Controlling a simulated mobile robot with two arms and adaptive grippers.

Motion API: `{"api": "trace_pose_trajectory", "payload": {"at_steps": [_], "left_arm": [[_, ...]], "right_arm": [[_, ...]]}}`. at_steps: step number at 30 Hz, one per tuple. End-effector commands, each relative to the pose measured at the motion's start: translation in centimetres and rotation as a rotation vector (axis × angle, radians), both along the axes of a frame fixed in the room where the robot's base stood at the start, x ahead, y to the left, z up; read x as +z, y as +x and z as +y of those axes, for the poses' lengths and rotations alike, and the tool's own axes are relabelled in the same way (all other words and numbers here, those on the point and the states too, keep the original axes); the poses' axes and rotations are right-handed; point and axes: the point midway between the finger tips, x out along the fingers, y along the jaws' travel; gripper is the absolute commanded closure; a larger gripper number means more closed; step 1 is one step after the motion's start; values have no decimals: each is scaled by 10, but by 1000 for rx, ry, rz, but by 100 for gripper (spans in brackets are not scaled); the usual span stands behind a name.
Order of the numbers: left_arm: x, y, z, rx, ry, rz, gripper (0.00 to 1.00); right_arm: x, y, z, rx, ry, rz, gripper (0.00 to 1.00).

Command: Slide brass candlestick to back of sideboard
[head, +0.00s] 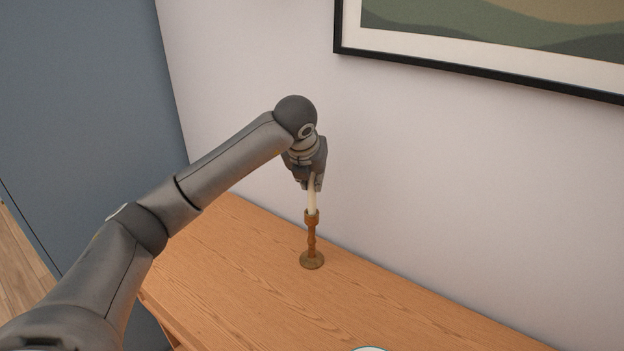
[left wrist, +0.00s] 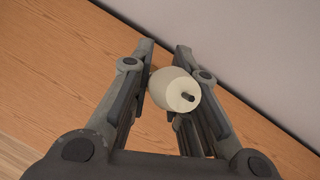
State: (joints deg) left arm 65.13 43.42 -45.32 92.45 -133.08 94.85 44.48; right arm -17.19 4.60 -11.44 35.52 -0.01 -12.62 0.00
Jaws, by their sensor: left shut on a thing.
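The brass candlestick (head: 311,240) stands upright on the wooden sideboard (head: 230,270), close to the wall at its back. It holds a cream candle (head: 312,203). My left gripper (head: 314,183) points down from above and is shut on the upper part of the candle. In the left wrist view the candle's top and dark wick (left wrist: 188,97) show between the two fingers of my left gripper (left wrist: 172,105). The candlestick's base is hidden in that view. My right gripper is not in view.
A white wall (head: 450,200) rises right behind the sideboard, with a black-framed picture (head: 480,75) on it. A blue-grey panel (head: 80,100) stands at the left. The rim of a pale round thing (head: 370,349) shows at the bottom edge. Bare wood lies around the candlestick.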

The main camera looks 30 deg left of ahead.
Motion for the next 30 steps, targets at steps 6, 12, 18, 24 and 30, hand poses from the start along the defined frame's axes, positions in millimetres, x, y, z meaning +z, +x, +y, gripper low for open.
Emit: {"api": "trace_pose_trajectory", "payload": {"at_steps": [6,12,18,24,30], "left_arm": [[-18,-1,-1,-1,0,0,100],[-19,-1,-1,-1,-1,0,100],[-21,-1,-1,-1,-1,0,76],[-21,-1,0,0,0,1,61],[-21,-1,0,0,0,1,61]], "right_arm": [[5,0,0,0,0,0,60],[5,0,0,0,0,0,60],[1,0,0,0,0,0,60],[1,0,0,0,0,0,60],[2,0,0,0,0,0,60]]}}
